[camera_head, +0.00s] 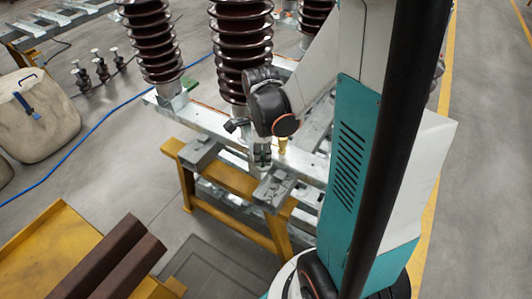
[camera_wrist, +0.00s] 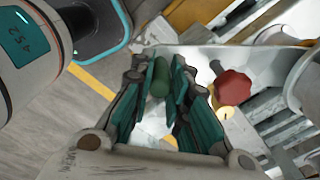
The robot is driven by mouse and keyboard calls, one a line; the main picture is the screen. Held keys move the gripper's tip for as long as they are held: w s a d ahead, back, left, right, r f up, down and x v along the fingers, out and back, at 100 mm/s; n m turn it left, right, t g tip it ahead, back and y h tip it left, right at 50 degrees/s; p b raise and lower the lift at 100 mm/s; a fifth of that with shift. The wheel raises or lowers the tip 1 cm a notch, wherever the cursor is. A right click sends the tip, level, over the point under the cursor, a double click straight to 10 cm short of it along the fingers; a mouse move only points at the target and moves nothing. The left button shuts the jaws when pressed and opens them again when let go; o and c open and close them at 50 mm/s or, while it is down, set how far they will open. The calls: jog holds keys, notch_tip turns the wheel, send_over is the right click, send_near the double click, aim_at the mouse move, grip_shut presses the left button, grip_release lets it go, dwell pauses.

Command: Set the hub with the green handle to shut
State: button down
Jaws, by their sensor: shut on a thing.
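The green handle (camera_wrist: 160,78) shows in the wrist view as a short rounded grip between the two teal-padded fingers of my gripper (camera_wrist: 163,92). The fingers are shut on it, one on each side. They hide much of the handle and the hub under it. In the head view my gripper (camera_head: 262,154) points down at the steel beam of the frame. The green handle cannot be made out there. How the hub is turned cannot be told.
A red knob (camera_wrist: 232,88) on a yellow base stands close right of my fingers in the wrist view. Tall brown ribbed insulators (camera_head: 240,50) rise behind my gripper. A yellow trestle (camera_head: 235,181) carries the steel frame.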

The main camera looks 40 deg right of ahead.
jog(key=shift+a, duration=0.15)
jog(key=c, duration=1.5)
grip_release()
jog(key=shift+a, duration=0.15)
jog(key=shift+r, duration=0.1)
jog(key=shift+r, duration=3.65)
